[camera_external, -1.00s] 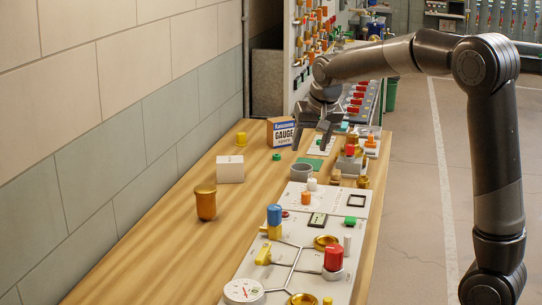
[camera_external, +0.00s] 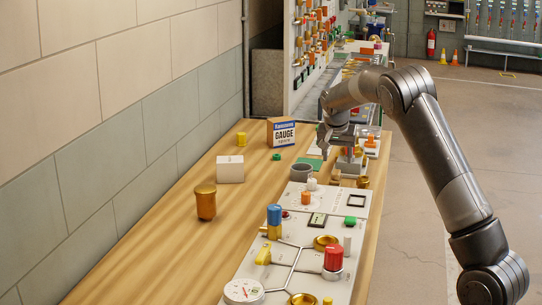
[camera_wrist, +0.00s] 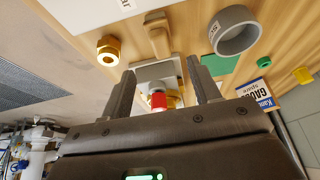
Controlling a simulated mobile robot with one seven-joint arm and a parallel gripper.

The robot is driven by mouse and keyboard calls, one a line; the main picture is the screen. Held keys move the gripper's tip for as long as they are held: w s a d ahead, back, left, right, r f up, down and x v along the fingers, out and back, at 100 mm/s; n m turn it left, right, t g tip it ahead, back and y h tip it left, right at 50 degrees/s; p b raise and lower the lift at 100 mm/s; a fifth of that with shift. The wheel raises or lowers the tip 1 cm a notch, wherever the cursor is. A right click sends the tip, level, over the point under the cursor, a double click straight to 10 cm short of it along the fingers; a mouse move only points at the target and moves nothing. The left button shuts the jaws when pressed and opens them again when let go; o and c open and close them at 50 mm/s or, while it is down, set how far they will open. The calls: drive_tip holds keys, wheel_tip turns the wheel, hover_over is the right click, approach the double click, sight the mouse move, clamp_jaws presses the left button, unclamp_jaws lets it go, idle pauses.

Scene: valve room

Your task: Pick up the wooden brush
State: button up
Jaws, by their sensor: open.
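A small tan wooden piece, probably the wooden brush (camera_wrist: 157,40), lies on the table at the top middle of the wrist view, between a brass nut and a grey ring. In the external view a small tan piece (camera_external: 335,177) stands at the board's far edge. My gripper (camera_wrist: 164,72) is open and empty in the wrist view. Its fingers point toward a grey block (camera_wrist: 155,72) with a red-topped part (camera_wrist: 158,100), just short of the wooden piece. In the external view my gripper (camera_external: 335,150) is low over the far end of the table.
The grey ring (camera_wrist: 233,30) and brass nut (camera_wrist: 108,48) flank the wooden piece closely. The valve board (camera_external: 290,245) fills the near right. Bare wood lies at left.

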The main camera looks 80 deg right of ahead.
sight(336, 172)
drive_tip(key=x, duration=0.7)
drive_tip(key=shift+w+f, duration=0.15)
drive_tip(key=shift+f, duration=0.3)
drive_tip(key=shift+a, duration=0.1)
drive_tip(key=c, duration=1.1)
